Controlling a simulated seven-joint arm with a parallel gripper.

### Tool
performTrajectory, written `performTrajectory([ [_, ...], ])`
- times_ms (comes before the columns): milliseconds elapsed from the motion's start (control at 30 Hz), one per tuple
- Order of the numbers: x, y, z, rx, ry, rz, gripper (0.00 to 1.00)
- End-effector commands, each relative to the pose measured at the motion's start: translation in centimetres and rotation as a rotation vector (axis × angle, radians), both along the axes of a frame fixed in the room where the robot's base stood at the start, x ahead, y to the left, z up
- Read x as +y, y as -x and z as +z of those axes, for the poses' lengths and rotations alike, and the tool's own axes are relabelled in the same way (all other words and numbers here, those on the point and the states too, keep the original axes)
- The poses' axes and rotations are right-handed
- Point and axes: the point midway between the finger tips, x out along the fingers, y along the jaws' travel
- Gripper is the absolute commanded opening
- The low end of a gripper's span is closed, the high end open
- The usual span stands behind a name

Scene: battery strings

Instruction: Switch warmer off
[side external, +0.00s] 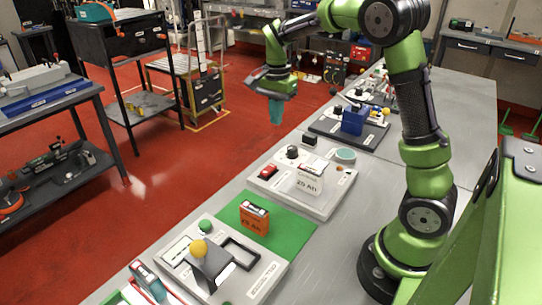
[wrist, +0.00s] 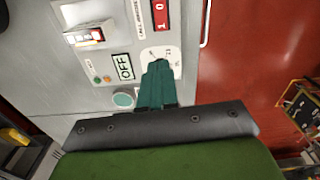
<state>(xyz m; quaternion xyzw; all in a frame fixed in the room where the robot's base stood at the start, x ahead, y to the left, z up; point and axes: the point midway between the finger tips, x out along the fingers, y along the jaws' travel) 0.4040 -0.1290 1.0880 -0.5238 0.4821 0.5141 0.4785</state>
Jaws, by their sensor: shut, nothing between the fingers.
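My gripper (side external: 276,112) has teal fingers and hangs above the bench's left edge in the side view, clear of the bench top. In the wrist view its fingers (wrist: 158,85) are together and empty, over a pale panel. They partly cover a white dial plate (wrist: 164,54) there. Beside it is an OFF label (wrist: 123,66), with a round teal button (wrist: 124,99) below. No part is clearly labelled as the warmer. In the side view, one pale panel (side external: 318,208) carries a red switch (side external: 268,171), a black knob (side external: 292,152) and a white 29 Ah box (side external: 310,178).
A nearer panel has a yellow ball knob (side external: 199,247) and a green button (side external: 205,227). An orange battery (side external: 254,216) stands on a green mat (side external: 285,231). A blue box (side external: 354,120) stands farther back. Red floor (side external: 190,165) lies open left of the bench.

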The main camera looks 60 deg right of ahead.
Motion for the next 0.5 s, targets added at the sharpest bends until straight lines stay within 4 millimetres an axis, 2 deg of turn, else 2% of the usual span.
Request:
performTrajectory([
  [33, 0.04, -0.07, 0.52, -0.003, -0.002, -0.035, 0.0],
  [133, 0.24, 0.21, 0.46, 0.008, -0.011, -0.075, 0.0],
  [500, 0.29, 0.21, 0.31, 0.007, -0.012, -0.079, 0.0],
])
